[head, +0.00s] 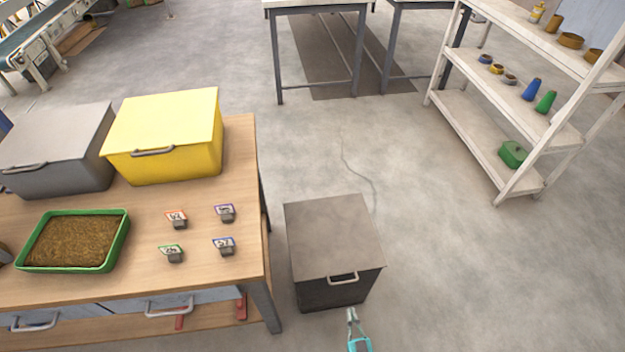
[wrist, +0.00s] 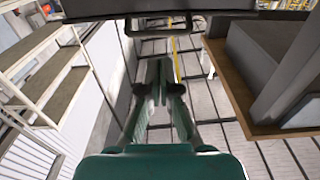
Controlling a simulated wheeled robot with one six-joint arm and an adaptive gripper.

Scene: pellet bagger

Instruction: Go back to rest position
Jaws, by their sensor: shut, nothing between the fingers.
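My gripper (head: 352,316) shows at the bottom of the head view, just in front of the dark lidded bin (head: 335,235) on the floor. Its fingers are together with nothing between them. In the wrist view my gripper (wrist: 159,75) points away from the camera, its fingertips close together near the middle. The bin's lid is down in the head view.
A wooden table (head: 150,285) on the left bears a grey box (head: 55,150), a yellow box (head: 165,135), a green tray (head: 122,240) of brown pellets and several small labelled holders. A white shelf (head: 480,150) stands at the right. The floor between them is clear beyond the bin.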

